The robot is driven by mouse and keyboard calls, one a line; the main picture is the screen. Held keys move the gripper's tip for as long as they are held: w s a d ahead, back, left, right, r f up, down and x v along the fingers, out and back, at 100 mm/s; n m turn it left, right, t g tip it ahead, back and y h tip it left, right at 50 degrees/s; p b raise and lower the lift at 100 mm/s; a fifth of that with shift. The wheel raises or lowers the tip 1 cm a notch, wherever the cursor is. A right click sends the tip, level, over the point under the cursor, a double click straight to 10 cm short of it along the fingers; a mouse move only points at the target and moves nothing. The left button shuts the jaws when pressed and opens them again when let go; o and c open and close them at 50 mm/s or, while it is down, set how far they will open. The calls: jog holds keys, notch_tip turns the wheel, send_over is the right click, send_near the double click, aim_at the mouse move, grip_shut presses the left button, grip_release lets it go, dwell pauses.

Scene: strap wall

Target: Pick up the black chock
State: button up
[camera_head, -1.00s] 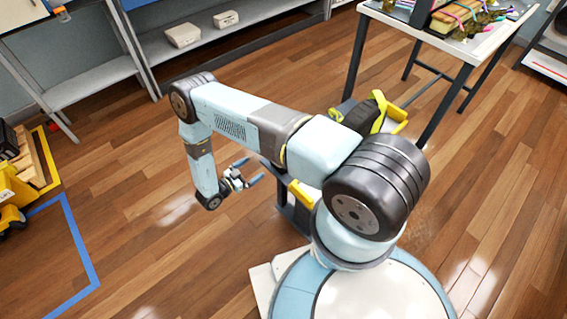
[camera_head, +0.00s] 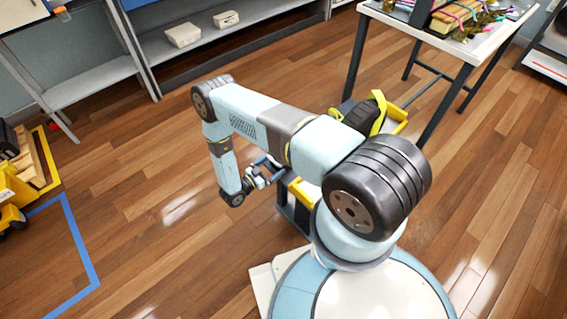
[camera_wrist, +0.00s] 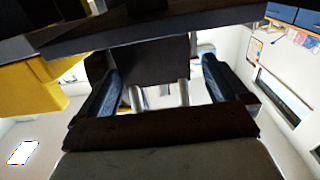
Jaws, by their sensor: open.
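A black ridged block with a yellow-green strap (camera_head: 365,119), which looks like the black chock, rests on the cart beyond my arm in the head view. My arm hides part of it. My gripper (camera_head: 273,168) is open, to the left of the cart and below the chock in the picture. In the wrist view my gripper's two fingers (camera_wrist: 160,68) stand apart. A dark shape shows behind and between them; I cannot tell whether it is the chock or part of the cart.
The dark cart (camera_head: 292,215) with yellow bins (camera_head: 304,191) stands close to my gripper. In the wrist view a yellow bin (camera_wrist: 32,88) hangs at the left. A white table (camera_head: 405,22) stands at the back right, grey shelves (camera_head: 100,80) at the back left.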

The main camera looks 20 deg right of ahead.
jog(key=x, duration=0.5)
jog(key=shift+s+d, duration=0.1)
jog(key=shift+d, duration=0.05)
jog(key=c, duration=1)
